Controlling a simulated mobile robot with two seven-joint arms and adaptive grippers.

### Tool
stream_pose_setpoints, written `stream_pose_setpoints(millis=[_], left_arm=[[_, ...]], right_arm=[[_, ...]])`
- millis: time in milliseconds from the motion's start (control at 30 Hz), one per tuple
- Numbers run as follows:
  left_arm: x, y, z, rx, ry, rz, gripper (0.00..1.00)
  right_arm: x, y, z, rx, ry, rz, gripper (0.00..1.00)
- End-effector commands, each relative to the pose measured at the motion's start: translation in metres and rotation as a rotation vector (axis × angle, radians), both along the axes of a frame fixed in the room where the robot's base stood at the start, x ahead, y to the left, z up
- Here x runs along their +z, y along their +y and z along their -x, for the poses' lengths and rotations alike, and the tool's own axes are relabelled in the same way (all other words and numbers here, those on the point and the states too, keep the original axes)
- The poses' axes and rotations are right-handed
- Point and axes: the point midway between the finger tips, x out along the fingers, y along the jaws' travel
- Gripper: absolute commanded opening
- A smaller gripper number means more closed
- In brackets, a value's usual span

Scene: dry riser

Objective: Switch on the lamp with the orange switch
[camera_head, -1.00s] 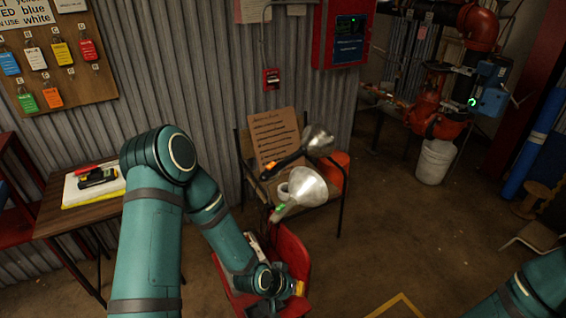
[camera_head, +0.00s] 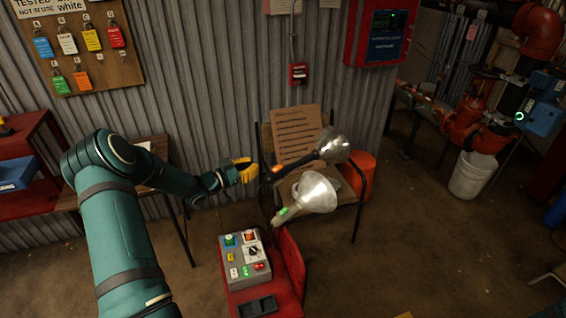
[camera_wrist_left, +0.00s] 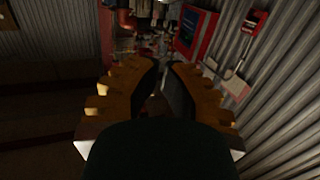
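The lamp with the orange switch (camera_head: 278,170) has a silver shade (camera_head: 335,146) and a dark handle, at the chair in the middle of the head view. A second lamp (camera_head: 318,192), with a green switch (camera_head: 284,211), hangs just below and in front of it. My left gripper (camera_head: 257,170) has yellow-orange fingers and appears just left of the orange switch. In the left wrist view its fingers (camera_wrist_left: 165,68) are apart with nothing seen between them. Contact with the lamp cannot be made out. My right gripper is not in view.
The corrugated wall (camera_head: 215,100) is behind.

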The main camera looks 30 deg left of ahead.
Motion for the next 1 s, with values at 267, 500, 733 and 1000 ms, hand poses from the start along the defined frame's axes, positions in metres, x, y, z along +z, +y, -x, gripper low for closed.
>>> stream_pose_setpoints(millis=[267,500,733,1000], left_arm=[[0.000,0.000,0.000,-0.001,0.000,-0.001,0.00],[-0.002,-0.007,-0.017,-0.002,-0.001,0.000,0.00],[-0.005,-0.023,-0.057,-0.003,-0.001,0.000,0.00],[-0.018,-0.037,-0.096,0.000,0.003,0.003,0.00]], right_arm=[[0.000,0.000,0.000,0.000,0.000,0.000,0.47],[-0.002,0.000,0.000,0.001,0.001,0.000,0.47],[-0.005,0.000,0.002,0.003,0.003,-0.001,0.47],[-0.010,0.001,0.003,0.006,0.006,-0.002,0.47]])
